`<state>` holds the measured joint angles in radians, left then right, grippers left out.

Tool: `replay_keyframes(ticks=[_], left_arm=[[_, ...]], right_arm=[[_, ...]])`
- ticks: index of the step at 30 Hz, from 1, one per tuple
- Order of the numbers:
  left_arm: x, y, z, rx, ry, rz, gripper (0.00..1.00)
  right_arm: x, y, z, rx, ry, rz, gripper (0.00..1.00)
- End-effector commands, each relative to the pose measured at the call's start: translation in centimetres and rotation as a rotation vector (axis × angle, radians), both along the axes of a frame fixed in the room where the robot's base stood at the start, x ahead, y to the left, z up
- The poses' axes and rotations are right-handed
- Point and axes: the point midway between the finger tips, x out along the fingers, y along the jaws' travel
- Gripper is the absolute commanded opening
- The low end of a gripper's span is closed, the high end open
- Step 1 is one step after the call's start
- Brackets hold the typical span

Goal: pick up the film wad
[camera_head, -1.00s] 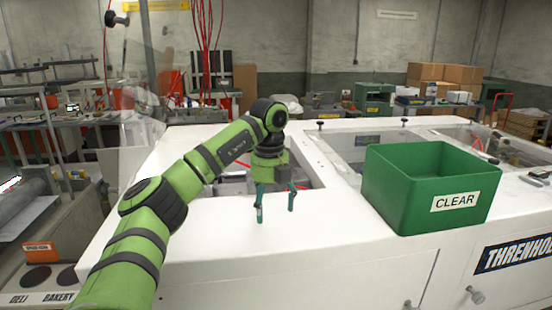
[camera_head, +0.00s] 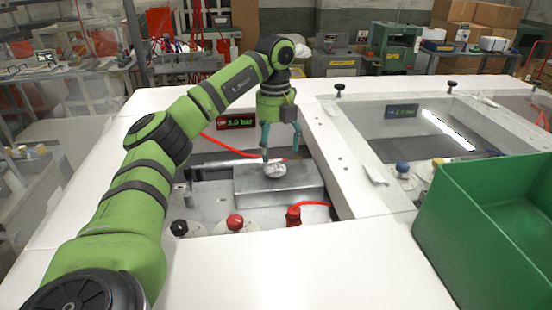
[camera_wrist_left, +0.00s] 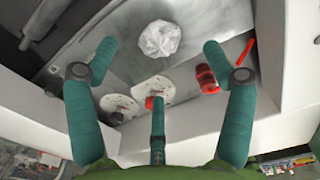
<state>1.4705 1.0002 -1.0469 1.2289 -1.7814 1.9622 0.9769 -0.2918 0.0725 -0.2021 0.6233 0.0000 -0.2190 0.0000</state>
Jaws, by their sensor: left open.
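The film wad (camera_head: 275,170) is a small crumpled whitish, see-through lump. It lies on a raised grey metal block (camera_head: 290,187) inside the recessed well of the white machine. It also shows in the left wrist view (camera_wrist_left: 160,39), top centre. My left gripper (camera_head: 281,154) is open, with teal fingers pointing down. In the head view its fingers are above and just behind the wad. In the wrist view the wad appears beyond and between the fingertips (camera_wrist_left: 160,50), with nothing held. I cannot tell the exact gap. My right gripper is in neither view.
Red (camera_head: 235,222) and black (camera_head: 179,227) knobs stand along the well's near side, with a red hose (camera_head: 230,148) behind. White rims surround the well. A green bin (camera_head: 440,215) stands at the right. The white front surface (camera_head: 300,270) is clear.

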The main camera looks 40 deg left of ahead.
Motion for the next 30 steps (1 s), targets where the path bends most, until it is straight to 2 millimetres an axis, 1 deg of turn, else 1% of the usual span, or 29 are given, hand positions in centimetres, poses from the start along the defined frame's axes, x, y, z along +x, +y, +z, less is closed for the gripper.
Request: replay_keyframes(ticks=[6, 8, 10, 12, 15, 19, 22, 23, 24, 26, 27, 28, 30], left_arm=[[0.1, 0.3, -2.1, 0.0, 0.006, 0.001, 0.82], [0.3, 0.4, -3.0, 0.001, 0.008, 0.001, 0.82], [0.4, 0.6, -4.1, 0.001, 0.009, 0.001, 0.82], [0.5, 0.6, -5.2, 0.001, 0.006, 0.0, 0.82], [0.5, 0.5, -6.1, 0.001, 0.002, 0.0, 0.82], [0.5, 0.5, -6.4, 0.001, 0.001, 0.0, 0.82], [0.5, 0.5, -6.4, 0.001, 0.001, 0.0, 0.82], [0.5, 0.5, -6.4, 0.001, 0.001, 0.0, 0.78], [0.5, 0.5, -6.4, 0.001, 0.001, 0.0, 0.62], [0.5, 0.5, -6.4, 0.001, 0.001, 0.0, 0.47], [0.5, 0.5, -6.4, 0.001, 0.001, 0.0, 0.36], [0.5, 0.5, -6.4, 0.001, 0.001, 0.0, 0.34], [0.5, 0.5, -6.4, 0.001, 0.001, 0.0, 0.33]], right_arm=[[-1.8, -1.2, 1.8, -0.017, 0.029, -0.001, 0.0], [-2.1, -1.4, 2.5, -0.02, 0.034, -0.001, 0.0], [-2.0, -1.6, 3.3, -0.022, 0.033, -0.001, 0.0], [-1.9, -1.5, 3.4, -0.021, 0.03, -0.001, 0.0], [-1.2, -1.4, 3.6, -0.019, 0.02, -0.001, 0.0], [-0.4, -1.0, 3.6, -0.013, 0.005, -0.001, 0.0], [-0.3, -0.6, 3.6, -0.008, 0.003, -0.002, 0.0], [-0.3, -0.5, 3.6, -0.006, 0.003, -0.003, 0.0], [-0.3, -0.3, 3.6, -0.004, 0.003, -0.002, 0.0], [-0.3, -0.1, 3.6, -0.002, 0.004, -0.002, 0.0], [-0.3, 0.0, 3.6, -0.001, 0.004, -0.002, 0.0], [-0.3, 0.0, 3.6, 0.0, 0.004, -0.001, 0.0], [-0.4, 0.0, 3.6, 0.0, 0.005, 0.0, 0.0]])
